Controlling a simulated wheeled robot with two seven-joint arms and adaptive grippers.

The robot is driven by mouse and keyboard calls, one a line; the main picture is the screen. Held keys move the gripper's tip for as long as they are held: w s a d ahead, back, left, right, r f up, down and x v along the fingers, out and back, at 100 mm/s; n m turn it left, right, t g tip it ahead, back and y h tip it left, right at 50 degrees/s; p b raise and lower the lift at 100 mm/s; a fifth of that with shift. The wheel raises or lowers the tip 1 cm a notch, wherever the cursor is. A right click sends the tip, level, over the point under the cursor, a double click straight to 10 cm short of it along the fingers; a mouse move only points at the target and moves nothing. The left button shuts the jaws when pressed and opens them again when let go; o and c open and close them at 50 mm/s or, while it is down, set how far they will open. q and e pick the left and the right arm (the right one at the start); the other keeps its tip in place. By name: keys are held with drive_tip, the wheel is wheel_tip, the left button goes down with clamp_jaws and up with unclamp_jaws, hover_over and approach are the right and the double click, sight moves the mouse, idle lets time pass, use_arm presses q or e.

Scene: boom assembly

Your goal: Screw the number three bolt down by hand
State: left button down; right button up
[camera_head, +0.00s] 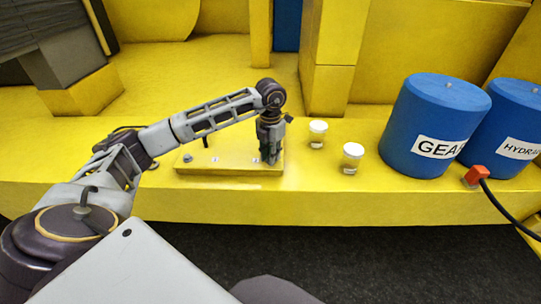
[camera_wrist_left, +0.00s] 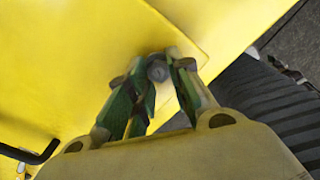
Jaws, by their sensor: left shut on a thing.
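A raised yellow plate (camera_head: 228,166) sits on the yellow ledge. It carries a bolt (camera_head: 187,158) at its left end and small white labels, whose digits are too small to read. My left gripper (camera_head: 270,160) points down over the plate's right end, beside the rightmost label (camera_head: 255,160). In the left wrist view its green-padded fingers (camera_wrist_left: 157,75) are shut around a grey bolt head (camera_wrist_left: 157,70) near a corner of the plate. In the head view the gripper hides this bolt. How far the bolt stands out of the plate cannot be told. My right gripper is not in view.
Two white-lidded jars (camera_head: 318,133) (camera_head: 353,157) stand right of the plate. Blue drums (camera_head: 432,120) (camera_head: 512,125) and a red-ended cable (camera_head: 477,175) are farther right.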

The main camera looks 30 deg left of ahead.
use_arm(q)
drive_tip(key=shift+m+b, duration=0.3)
drive_tip(key=shift+m, duration=0.2)
drive_tip(key=shift+m+b, duration=0.4)
drive_tip(key=shift+m, duration=0.4)
drive_tip(key=m+b, duration=0.1)
drive_tip(key=m, duration=0.1)
drive_tip(key=shift+a+m, duration=0.1)
drive_tip(key=shift+m, duration=0.3)
drive_tip(key=m+b, duration=0.1)
drive_tip(key=m, duration=0.2)
drive_tip(key=shift+w+b, duration=0.1)
drive_tip(key=shift+b, duration=0.3)
drive_tip(key=shift+m, duration=0.7)
drive_tip(key=shift+r, duration=0.1)
drive_tip(key=c, duration=1.3)
unclamp_jaws()
drive_tip(key=shift+r, duration=5.95)
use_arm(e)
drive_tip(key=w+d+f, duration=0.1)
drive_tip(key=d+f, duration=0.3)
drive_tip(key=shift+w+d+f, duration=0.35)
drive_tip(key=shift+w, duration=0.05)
